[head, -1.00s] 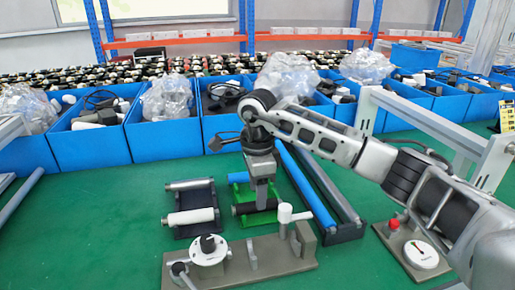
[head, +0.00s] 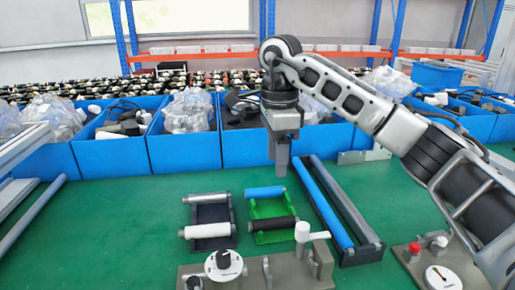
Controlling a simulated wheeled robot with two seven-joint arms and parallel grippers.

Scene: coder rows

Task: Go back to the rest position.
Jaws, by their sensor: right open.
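My right gripper (head: 280,170) hangs from the arm that comes in from the right, fingers pointing down. It is open, with nothing seen between its fingers. It appears above and beyond the green holder (head: 257,212), apart from it. That holder carries a blue roller (head: 265,192) at its far end and a black roller (head: 273,224) at its near end. My left gripper is not in view.
A dark holder with a white roller (head: 207,231) stands to the left. A long blue roller (head: 331,203) lies on the right. A grey fixture (head: 300,268) is in front. Blue bins (head: 186,153) line the back.

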